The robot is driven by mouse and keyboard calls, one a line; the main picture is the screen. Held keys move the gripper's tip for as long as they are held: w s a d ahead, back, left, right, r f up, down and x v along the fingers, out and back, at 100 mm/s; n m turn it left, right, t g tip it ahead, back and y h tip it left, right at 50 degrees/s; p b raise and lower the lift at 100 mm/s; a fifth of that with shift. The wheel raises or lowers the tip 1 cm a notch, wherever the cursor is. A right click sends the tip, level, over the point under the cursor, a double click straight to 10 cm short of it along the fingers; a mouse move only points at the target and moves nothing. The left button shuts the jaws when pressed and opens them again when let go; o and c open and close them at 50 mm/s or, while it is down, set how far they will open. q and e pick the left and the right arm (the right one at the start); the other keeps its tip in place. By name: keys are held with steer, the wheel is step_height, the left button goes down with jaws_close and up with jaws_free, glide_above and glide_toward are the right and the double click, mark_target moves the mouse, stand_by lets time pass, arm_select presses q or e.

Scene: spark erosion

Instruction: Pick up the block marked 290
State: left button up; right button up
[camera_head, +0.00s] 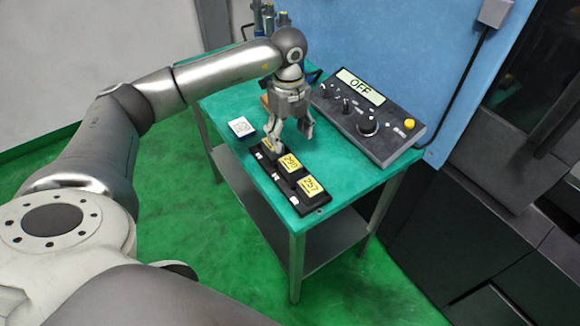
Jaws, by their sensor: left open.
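The block marked 290 (290,163) is a dark block with a yellow label. It sits in the middle slot of a black holder (292,199) on the green table. A block marked 257 (312,186) is in the near slot. A third yellow-labelled block (266,144) is in the far slot, its mark partly hidden by my left gripper. My left gripper (291,142) points down, open and empty, over the far end of the holder, beyond the 290 block. I cannot tell whether a finger touches the far block. My right gripper is not in view.
A control box (370,118) with knobs and an OFF display stands right of the holder. A small white card-like item (241,127) lies to the left. Bottle-like items (262,18) stand at the back.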

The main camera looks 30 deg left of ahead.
arm_select(q)
steer(key=p, duration=0.1)
glide_above(290, 163)
steer(key=f, duration=0.5)
steer(key=shift+s+a+f, duration=0.1)
steer(key=shift+s+a, duration=0.05)
steer(key=shift+a, duration=0.05)
steer(key=shift+f+p, duration=0.25)
steer(key=shift+p, duration=0.1)
steer(key=f, duration=0.2)
steer(key=f+p, duration=0.1)
steer(key=shift+d+f+p, duration=0.2)
steer(key=shift+f+p, duration=0.1)
steer(key=shift+f, duration=0.05)
steer(key=shift+w+f, duration=0.2)
steer(key=shift+f, duration=0.35)
steer(key=c, duration=1.3)
steer(key=shift+r, duration=0.1)
